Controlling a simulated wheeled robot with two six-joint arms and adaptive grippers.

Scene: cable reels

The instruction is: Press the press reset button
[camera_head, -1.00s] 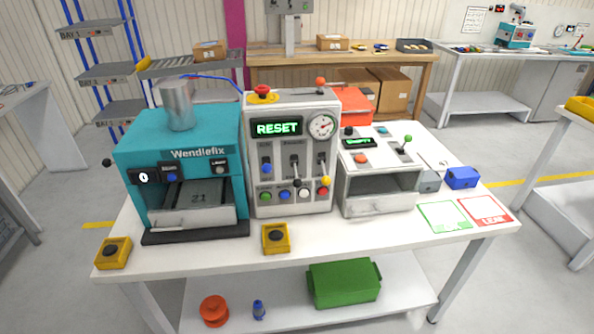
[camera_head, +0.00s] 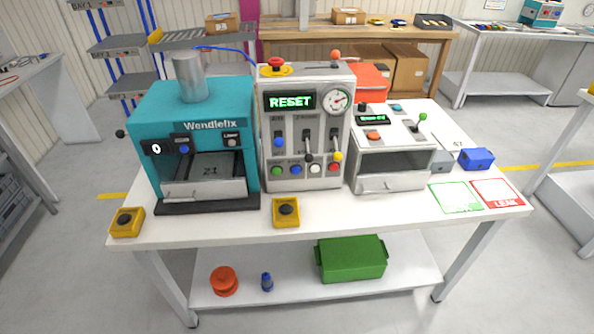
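The teal press (camera_head: 205,108), labelled Wendlefix, stands on the left of the white table. Its front has a small display reading 0, a blue button (camera_head: 184,149) and a lever-like control labelled in small print (camera_head: 232,142). Beside it, the grey control panel (camera_head: 304,125) shows RESET in green on its display (camera_head: 290,102). Its bottom row has a green (camera_head: 277,171), a blue (camera_head: 295,170), a white (camera_head: 315,168) and a red button (camera_head: 333,168). The small labels are too blurred to tell which is the reset button. Neither of my grippers is in view.
Yellow boxes with black buttons sit at the table's front left (camera_head: 127,222) and front middle (camera_head: 286,212). A red mushroom button (camera_head: 275,65) tops the panel. A grey tester (camera_head: 392,160) stands right of it. Green (camera_head: 455,197) and red-bordered cards (camera_head: 497,193) lie far right.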

